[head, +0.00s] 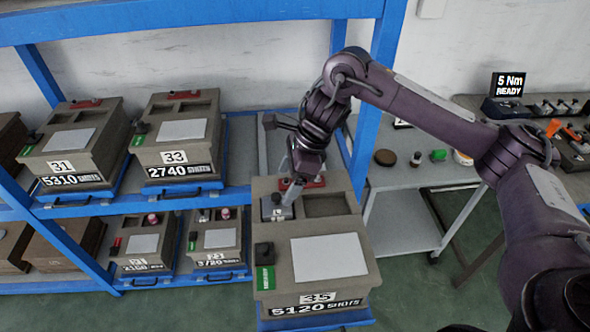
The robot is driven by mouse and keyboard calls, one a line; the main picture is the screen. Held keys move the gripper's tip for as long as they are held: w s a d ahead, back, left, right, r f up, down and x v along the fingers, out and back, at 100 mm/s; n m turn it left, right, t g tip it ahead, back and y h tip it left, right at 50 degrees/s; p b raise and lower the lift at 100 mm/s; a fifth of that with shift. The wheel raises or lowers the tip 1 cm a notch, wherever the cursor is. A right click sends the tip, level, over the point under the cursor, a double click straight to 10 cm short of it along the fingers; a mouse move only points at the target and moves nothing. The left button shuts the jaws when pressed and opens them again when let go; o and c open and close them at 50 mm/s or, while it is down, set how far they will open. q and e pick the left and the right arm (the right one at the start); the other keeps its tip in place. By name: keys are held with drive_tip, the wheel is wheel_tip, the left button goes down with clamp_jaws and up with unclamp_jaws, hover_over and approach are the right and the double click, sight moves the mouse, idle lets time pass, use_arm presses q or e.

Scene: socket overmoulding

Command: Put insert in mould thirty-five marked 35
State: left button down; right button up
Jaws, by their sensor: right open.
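The mould marked 35 (325,262) is a grey-brown box in the middle of the head view, with a plate reading 5120 SHOTS on its front. It has two pockets at its back. A small grey insert (277,213), with what looks like a letter on it, sits in the left pocket; how deep it is seated I cannot tell. The right pocket (325,204) looks empty. My right gripper (289,197) is open, pointing down at the insert, with its fingers right at it. Whether they touch it I cannot tell. My left gripper is out of view.
A blue rack (360,100) holds moulds marked 31 (70,150) and 33 (180,140), with more below. Mould 35 stands forward of them on a blue tray (310,322). A grey bench (420,175) with small parts and a 5 Nm READY display (509,85) is at right.

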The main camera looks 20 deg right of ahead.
drive_tip(key=v, duration=0.4)
drive_tip(key=shift+d+r, duration=0.15)
drive_tip(key=shift+r, duration=0.2)
